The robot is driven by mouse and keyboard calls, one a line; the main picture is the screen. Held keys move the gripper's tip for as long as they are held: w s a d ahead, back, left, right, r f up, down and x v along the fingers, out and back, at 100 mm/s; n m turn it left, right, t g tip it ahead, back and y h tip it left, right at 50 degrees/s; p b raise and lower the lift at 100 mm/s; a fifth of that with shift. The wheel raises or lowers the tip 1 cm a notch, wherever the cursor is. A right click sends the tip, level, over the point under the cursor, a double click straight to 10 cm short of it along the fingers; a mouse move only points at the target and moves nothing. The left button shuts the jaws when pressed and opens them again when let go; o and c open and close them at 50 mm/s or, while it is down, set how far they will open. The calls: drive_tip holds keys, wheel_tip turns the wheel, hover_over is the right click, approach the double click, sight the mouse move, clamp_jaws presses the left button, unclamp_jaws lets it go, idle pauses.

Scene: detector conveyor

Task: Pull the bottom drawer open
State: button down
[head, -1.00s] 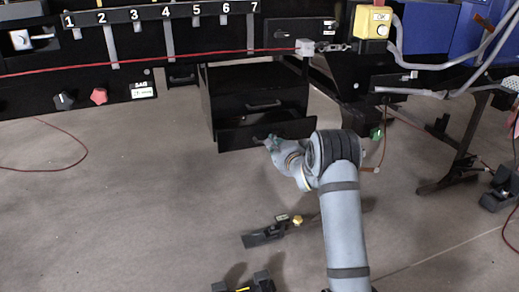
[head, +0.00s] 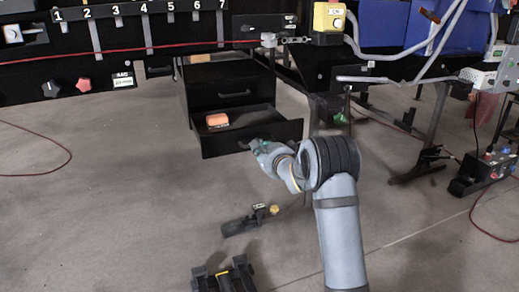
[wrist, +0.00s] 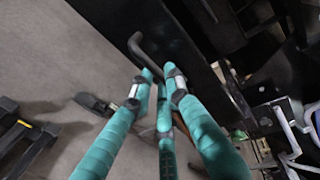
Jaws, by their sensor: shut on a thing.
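The bottom drawer (head: 275,136) of the black cabinet (head: 215,74) stands open, with its inside visible from above. An orange block-like item (head: 217,120) lies inside at the left. My gripper (head: 254,147) is at the middle of the drawer's front. In the wrist view, my teal fingers (wrist: 161,76) are shut on the dark bar handle (wrist: 141,45) at its near end. The black drawer front (wrist: 185,45) fills the upper middle there. In the head view the handle is mostly hidden by my gripper.
A closed drawer (head: 234,94) with its own handle sits above. A black frame leg (head: 322,120) stands right of the cabinet. A small dark device (head: 245,222) and a black stand (head: 223,279) are on the floor. Open floor lies to the left.

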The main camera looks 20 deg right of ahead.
drive_tip(key=c, duration=1.7)
unclamp_jaws()
drive_tip(key=v, duration=1.2)
drive_tip(key=x, duration=1.3)
drive_tip(key=shift+r, duration=0.1)
